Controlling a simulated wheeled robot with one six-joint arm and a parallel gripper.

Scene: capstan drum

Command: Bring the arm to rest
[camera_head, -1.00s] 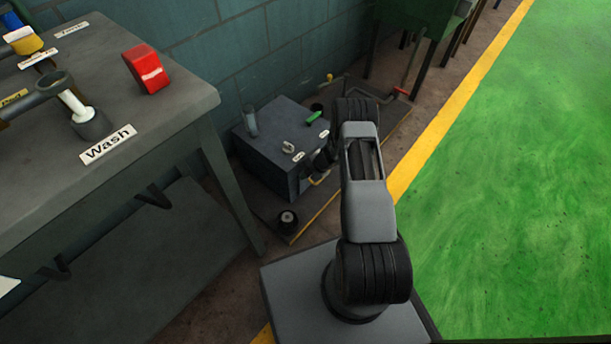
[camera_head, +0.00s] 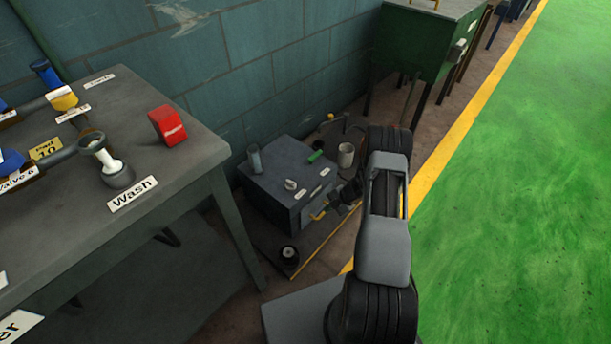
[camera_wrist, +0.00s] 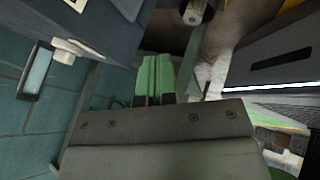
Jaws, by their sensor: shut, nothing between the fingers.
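My gripper (camera_wrist: 155,76) shows in the wrist view as two green fingers side by side, closed together with nothing between them. It is apart from the dark box, which fills the upper left of that view. In the head view my arm reaches forward from the lower right, bent over, and its dark wrist end is beside the right side of the dark box (camera_head: 262,205). A pale cylinder (camera_head: 346,155) stands behind the box, just left of my arm.
A grey workbench (camera_head: 75,215) with a "Wash" label, valves and a red block (camera_head: 168,126) stands on the left. A green cabinet (camera_head: 415,42) stands on legs by the wall at the back. The green floor (camera_head: 525,190) to the right of the yellow line is clear.

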